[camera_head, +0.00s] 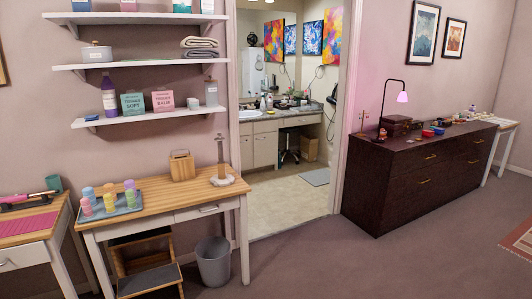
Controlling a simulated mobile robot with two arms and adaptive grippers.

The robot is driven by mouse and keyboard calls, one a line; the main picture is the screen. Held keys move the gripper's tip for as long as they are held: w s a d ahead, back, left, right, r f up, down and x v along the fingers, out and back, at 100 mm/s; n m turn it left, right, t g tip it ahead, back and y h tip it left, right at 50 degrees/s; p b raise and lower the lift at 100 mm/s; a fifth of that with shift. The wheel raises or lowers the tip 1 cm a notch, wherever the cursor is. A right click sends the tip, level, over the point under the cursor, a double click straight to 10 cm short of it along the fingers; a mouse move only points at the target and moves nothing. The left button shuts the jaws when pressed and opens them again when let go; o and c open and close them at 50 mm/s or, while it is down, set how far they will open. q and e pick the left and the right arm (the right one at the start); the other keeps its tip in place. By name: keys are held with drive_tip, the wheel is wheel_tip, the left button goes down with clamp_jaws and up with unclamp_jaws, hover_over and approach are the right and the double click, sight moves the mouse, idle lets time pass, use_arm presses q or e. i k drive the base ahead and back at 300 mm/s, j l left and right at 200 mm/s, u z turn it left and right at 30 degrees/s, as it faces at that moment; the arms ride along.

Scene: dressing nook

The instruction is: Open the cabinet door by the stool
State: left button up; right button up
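Through the doorway, a white vanity with cabinet doors (264,150) stands below a dark counter (290,119). The doors look shut, though they are small and far off. A dark wheeled stool or chair (289,150) stands to the right of these doors, in the gap under the counter. A wooden step stool (148,262) stands under the near table at the lower left, with no cabinet door visible beside it. A dark brown cabinet (415,180) with brass handles stands right of the doorway, its fronts shut. Neither of my grippers is in view.
A wooden table (172,197) holds a tray (112,211) of colored bottles. A grey bin (213,262) stands beneath its right side. Shelves (150,115) hang above. Carpet (320,262) is clear before the open doorway; a small mat (315,177) lies inside.

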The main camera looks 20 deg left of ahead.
sight(265, 145)
drive_tip(key=i+j+u, duration=0.1)
drive_tip(key=i, duration=0.35)
drive_tip(key=i+j+u, duration=0.1)
drive_tip(key=i, duration=0.35)
drive_tip(key=i+z, duration=0.1)
drive_tip(key=i, duration=0.55)
drive_tip(key=i+z, duration=0.1)
drive_tip(key=i, duration=0.5)
drive_tip(key=i+j+z, duration=0.1)
drive_tip(key=i, duration=0.55)
drive_tip(key=i+j+z, duration=0.1)
drive_tip(key=i, duration=0.55)
drive_tip(key=i+j+u, duration=0.1)
drive_tip(key=i+u, duration=0.25)
drive_tip(key=i, duration=0.25)
drive_tip(key=i+l+u, duration=0.1)
drive_tip(key=i+u, duration=0.25)
drive_tip(key=i, duration=0.2)
drive_tip(key=i+l+u, duration=0.25)
drive_tip(key=i+u, duration=0.15)
drive_tip(key=i, duration=0.15)
drive_tip(key=i+j+u, duration=0.15)
drive_tip(key=i+u, duration=0.15)
drive_tip(key=i, duration=0.7)
drive_tip(key=i+l+u, duration=0.1)
drive_tip(key=i+u, duration=0.2)
drive_tip(key=i, duration=0.65)
